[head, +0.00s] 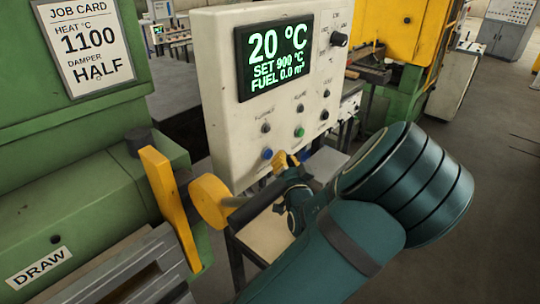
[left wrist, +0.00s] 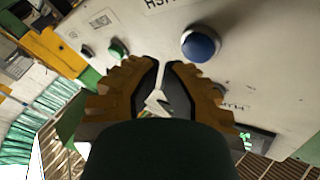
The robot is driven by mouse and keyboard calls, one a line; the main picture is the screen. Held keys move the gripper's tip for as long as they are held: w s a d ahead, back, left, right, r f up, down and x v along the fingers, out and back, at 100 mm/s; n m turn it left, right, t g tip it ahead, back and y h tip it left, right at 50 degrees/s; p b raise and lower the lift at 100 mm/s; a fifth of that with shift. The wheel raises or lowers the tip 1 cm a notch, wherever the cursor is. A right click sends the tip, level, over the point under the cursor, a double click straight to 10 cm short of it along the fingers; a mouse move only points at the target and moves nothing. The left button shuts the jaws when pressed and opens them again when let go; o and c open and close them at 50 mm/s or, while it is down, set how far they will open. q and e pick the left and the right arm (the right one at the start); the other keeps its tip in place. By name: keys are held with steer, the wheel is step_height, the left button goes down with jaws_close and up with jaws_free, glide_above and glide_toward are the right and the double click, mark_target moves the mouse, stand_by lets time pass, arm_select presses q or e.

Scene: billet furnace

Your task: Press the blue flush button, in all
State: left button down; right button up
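The blue flush button (head: 267,154) is low on the white control panel's face (head: 225,85). A green button (head: 299,132) is to its right. My left gripper (head: 284,160) is in front of the panel's lower edge, just right of the blue button. In the left wrist view, the blue button (left wrist: 200,44) shows large beyond the fingertips, a little right of them. The green button (left wrist: 117,49) is left of them. The left gripper's yellow fingers (left wrist: 163,68) are drawn together with nothing held. I cannot tell any contact with the button. My right gripper is not in view.
The panel display (head: 275,55) reads 20 °C, set 900 °C, fuel 0.0 m³. A black knob (head: 339,39) and several small switches sit around it. A green machine with a yellow lever (head: 168,205) stands at left. A job card (head: 85,42) reads 1100, damper half.

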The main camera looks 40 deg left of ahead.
arm_select(q)
steer(key=shift+a, duration=0.15)
stand_by(0.6)
steer(key=shift+a, duration=0.3)
steer(key=shift+a, duration=0.4)
stand_by(0.7)
stand_by(0.3)
steer(key=shift+d, duration=0.8)
steer(key=shift+s+d+p, duration=0.2)
steer(key=shift+d+p, duration=0.6)
steer(key=shift+d, duration=1.7)
